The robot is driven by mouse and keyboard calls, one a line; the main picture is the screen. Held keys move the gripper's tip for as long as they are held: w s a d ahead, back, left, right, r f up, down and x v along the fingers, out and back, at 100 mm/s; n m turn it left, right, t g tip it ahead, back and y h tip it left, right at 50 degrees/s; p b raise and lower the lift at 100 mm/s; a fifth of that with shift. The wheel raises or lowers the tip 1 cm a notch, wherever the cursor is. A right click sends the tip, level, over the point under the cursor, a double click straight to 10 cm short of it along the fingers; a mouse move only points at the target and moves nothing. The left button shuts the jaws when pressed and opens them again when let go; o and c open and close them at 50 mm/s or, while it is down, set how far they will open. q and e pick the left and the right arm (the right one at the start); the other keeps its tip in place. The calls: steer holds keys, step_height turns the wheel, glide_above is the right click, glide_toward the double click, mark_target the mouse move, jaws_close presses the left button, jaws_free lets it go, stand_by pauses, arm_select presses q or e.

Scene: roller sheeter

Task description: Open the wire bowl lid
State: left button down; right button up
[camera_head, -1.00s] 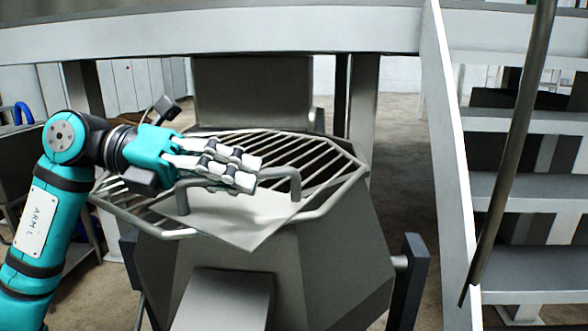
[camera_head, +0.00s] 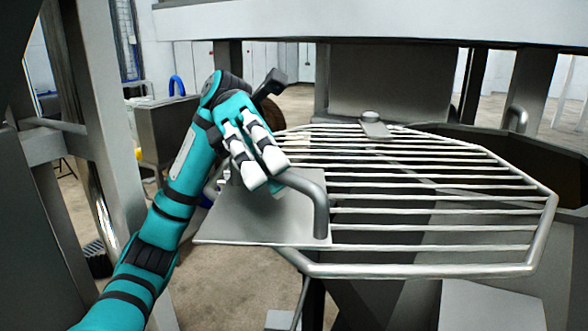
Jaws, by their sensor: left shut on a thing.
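The wire bowl lid (camera_head: 440,211) is a flat octagonal grid of grey metal bars with a pale plate (camera_head: 265,233) at its left front. A bent tube handle (camera_head: 319,205) stands on the plate. My left gripper (camera_head: 264,180) is shut on the handle's left part, and its fingers hide that part. The lid lies about level, and its plate end hangs out over the floor on the left. The grey bowl (camera_head: 393,305) is below it, with its dark inside (camera_head: 490,146) showing past the lid at the back right. My right gripper is not in view.
A round metal fitting (camera_head: 374,125) sits at the lid's back edge. A grey post (camera_head: 105,120) stands close on the left, and a wide beam (camera_head: 400,22) crosses above. Open floor (camera_head: 225,285) shows left of the bowl.

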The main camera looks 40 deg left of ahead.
arm_select(q)
steer(key=shift+a, duration=0.65)
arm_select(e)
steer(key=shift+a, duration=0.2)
arm_select(q)
steer(key=c, duration=1.3)
jaws_free()
steer(key=shift+c, duration=0.2)
steer(key=shift+r, duration=0.15)
step_height(320, 180, up, 9)
steer(key=shift+d+f, duration=0.1)
steer(key=shift+w+r, duration=0.1)
steer(key=shift+r, duration=0.35)
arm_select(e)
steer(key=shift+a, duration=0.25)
